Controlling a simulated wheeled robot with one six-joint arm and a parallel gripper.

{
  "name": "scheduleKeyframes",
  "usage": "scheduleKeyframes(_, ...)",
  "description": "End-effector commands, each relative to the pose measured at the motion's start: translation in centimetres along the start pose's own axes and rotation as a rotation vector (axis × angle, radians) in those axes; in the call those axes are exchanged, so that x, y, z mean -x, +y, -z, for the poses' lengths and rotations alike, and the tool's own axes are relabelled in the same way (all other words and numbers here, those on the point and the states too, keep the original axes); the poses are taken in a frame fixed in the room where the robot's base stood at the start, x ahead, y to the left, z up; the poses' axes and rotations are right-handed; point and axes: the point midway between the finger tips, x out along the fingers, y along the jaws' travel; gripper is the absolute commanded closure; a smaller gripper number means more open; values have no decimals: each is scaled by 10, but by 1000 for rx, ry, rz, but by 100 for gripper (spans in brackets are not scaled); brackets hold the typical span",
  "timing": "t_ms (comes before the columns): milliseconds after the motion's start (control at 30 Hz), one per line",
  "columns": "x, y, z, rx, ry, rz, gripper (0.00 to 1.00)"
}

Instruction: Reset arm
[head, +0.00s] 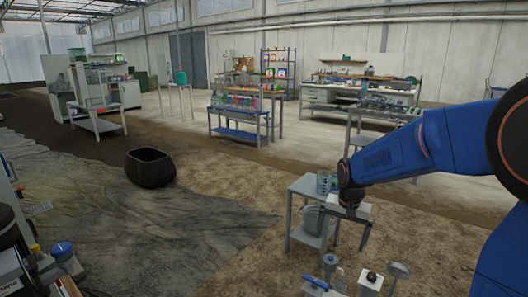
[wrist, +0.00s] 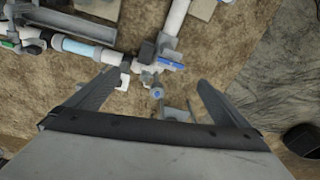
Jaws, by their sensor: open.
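My gripper (head: 348,240) hangs below the end of my blue arm at the right of the head view, pointing down beside a small grey side table. In the wrist view my gripper (wrist: 158,84) shows its two grey fingers spread wide apart, with nothing between them. Beyond the fingertips lies white pipework (wrist: 173,22) with a blue-handled valve (wrist: 172,65) and a light blue pipe section (wrist: 82,47). The fingers appear apart from the pipework, though the exact distance is hard to judge.
The grey side table (head: 306,187) holds a clear beaker, with a grey bucket (head: 311,218) beneath. Skid fittings (head: 370,281) stand at the bottom. Workbenches (head: 240,112) stand farther back; the ground between is mostly open.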

Motion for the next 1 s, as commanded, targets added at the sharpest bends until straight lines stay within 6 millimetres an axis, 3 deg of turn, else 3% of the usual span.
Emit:
scheduleKeyframes(200, 40, 26, -35, 64, 41, 19, 0)
scheduleKeyframes(500, 81, 61, -87, 157, 97, 38, 0)
scheduleKeyframes(1000, 117, 117, -179, 308, 195, 54, 0)
